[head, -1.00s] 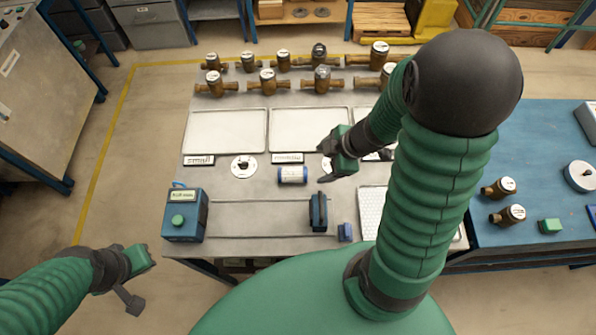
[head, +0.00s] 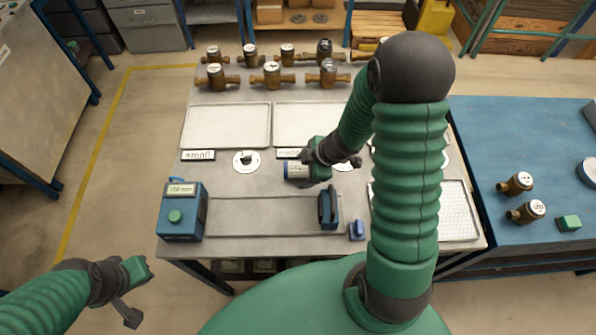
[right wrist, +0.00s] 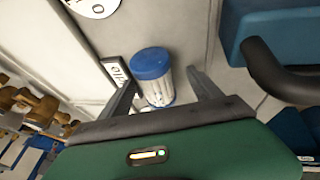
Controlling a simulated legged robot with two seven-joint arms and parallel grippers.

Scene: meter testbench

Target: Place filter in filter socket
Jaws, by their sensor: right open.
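The filter (head: 296,170) is a short white cylinder with blue ends on the grey bench, partly covered by my right gripper (head: 312,181) in the head view. In the right wrist view, the filter (right wrist: 152,80) shows its blue cap and pleated white side between the two spread fingers of my right gripper (right wrist: 162,82). The right gripper is open, with visible gaps beside the filter. My left gripper (head: 142,290) is off the bench's front left corner, away from the filter; its finger opening is unclear. I cannot tell which fixture is the filter socket.
Round white plates (head: 246,161) and label plates (head: 198,155) lie before pale trays (head: 227,126). Several brass meters (head: 271,76) stand behind. A blue box (head: 184,210), a blue-black clamp (head: 327,207) and a small blue block (head: 356,230) stand near the front.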

